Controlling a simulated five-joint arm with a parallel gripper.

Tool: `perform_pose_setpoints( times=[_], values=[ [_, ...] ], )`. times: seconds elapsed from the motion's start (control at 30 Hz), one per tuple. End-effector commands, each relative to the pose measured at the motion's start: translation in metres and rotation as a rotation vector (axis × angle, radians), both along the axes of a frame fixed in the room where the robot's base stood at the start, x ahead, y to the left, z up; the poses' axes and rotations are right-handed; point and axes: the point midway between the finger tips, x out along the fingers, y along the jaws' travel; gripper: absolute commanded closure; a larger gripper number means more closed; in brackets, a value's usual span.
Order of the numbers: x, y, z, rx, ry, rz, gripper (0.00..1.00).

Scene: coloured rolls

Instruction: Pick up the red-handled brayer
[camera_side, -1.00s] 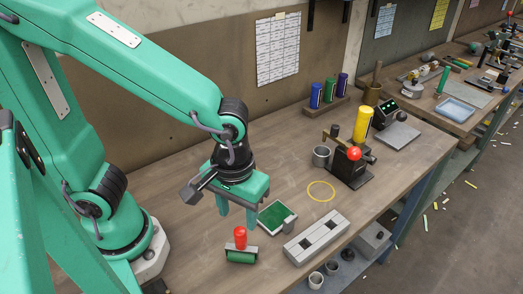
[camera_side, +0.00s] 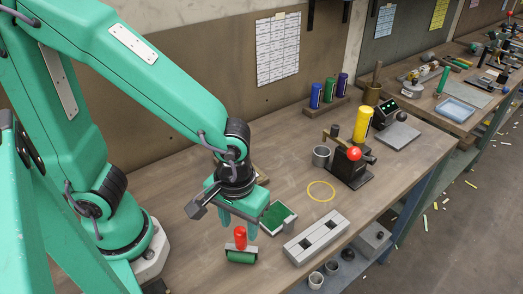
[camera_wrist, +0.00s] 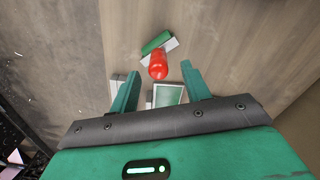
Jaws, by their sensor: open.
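The brayer stands on the bench with its red handle (camera_side: 240,237) up and its green roller (camera_side: 241,257) at the bottom. In the wrist view the red handle (camera_wrist: 158,66) points toward the camera, with the green roller (camera_wrist: 156,42) just beyond it. My gripper (camera_side: 238,226) is open and empty, low over the bench, just behind and above the handle in the side view. In the wrist view the handle shows between the two fingertips of my gripper (camera_wrist: 160,71), near their ends. I cannot tell whether a finger touches it.
A tray with a green surface (camera_side: 276,217) lies close right of my gripper. A grey block with square holes (camera_side: 317,238) lies further right. A yellow ring (camera_side: 321,191) and a black device with a red ball (camera_side: 352,165) sit behind. The bench left of the brayer is clear.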

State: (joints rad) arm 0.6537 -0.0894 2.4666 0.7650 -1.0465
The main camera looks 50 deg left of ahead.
Motion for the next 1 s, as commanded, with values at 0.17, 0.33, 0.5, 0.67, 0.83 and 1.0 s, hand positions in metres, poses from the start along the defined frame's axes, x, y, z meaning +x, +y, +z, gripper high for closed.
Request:
perform_pose_setpoints(
  times=[0.17,0.33,0.5,0.67,0.83,1.0],
  values=[
    [0.001,0.0,-0.016,0.002,0.003,0.0,0.53],
    [0.002,-0.001,-0.032,0.002,0.003,0.0,0.53],
    [0.002,-0.001,-0.043,0.001,0.002,0.0,0.53],
    [0.002,-0.001,-0.045,-0.001,0.0,0.0,0.53],
    [0.002,-0.001,-0.045,-0.001,0.0,0.0,0.53],
    [0.002,-0.001,-0.045,-0.001,0.0,0.0,0.53]
  ],
)
